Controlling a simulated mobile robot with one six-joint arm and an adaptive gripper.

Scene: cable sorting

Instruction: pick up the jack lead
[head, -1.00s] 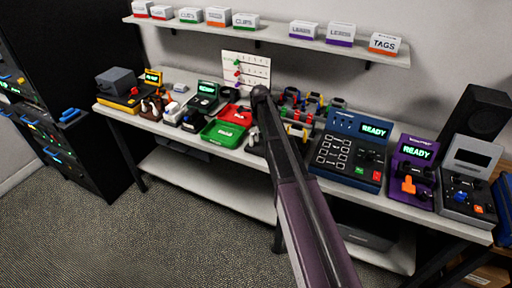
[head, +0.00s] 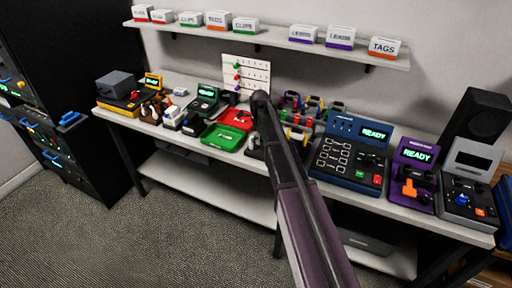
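I cannot single out the jack lead; the small items on the workbench (head: 225,172) are too small to tell apart. Coiled or looped coloured items (head: 313,106) stand in a rack just right of my arm. My arm rises from the bottom of the head view, and its dark far end is over the middle of the bench. My gripper cannot be made out; it seems hidden behind the arm. Whether it holds anything is not shown.
A red tray (head: 236,117) and a green tray (head: 222,137) lie left of my arm. A blue tester (head: 348,160), a purple tester (head: 412,178) and a grey tester (head: 470,185) stand at right. A shelf (head: 280,40) with label boxes hangs above.

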